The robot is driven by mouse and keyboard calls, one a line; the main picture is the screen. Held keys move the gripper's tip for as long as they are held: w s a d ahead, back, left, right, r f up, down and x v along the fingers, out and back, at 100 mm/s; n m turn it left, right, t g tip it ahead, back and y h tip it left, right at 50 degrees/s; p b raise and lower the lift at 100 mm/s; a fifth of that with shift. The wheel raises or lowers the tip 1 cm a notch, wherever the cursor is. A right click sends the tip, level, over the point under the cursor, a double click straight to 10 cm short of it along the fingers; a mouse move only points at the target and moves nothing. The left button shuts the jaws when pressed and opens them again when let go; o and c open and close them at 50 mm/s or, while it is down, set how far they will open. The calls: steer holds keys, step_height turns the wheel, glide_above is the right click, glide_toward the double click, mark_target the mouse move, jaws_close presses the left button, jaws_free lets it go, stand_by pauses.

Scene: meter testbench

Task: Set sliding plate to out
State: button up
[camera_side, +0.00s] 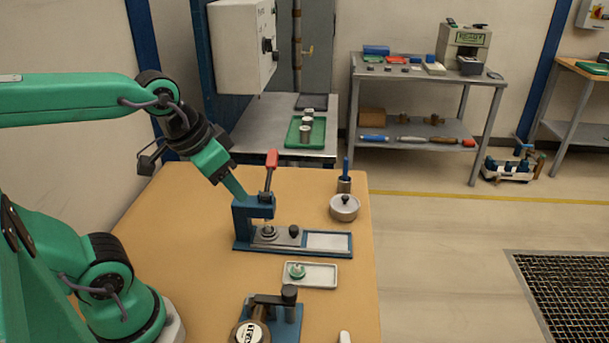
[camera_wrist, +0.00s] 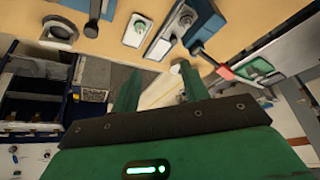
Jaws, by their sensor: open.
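The sliding plate (camera_side: 280,238) is a grey metal plate with a black knob (camera_side: 294,230), on the blue base of a small press. It lies toward the left of the base, under the press head, and a pale rectangle (camera_side: 327,240) shows bare to its right. The blue press (camera_side: 243,222) has a lever with a red grip (camera_side: 271,159). My gripper (camera_side: 236,188) is in the air at the press's upper left, apart from the knob. In the wrist view my gripper (camera_wrist: 158,85) has its two green fingers spread with nothing held; the blue base shows above them.
A white tray (camera_side: 328,281) with a small green-topped part lies in front of the press. A lidded metal pot (camera_side: 344,207) and a cup with a blue tool stand behind right. A blue-based clamp device (camera_side: 287,325) is at the front.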

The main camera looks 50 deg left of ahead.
steer(key=w+a+f+m+g, duration=0.1)
steer(key=w+f+m+g, duration=0.25)
steer(key=w, duration=0.55)
steer(key=m+g, duration=0.2)
steer(key=m, duration=0.1)
glide_above(295, 228)
steer(key=shift+t, duration=0.25)
steer(key=shift+s+f, duration=0.1)
steer(key=shift+f, duration=5)
steer(key=shift+f, duration=0.15)
steer(key=shift+a+f, duration=0.1)
steer(key=shift+f, duration=3.65)
jaws_close()
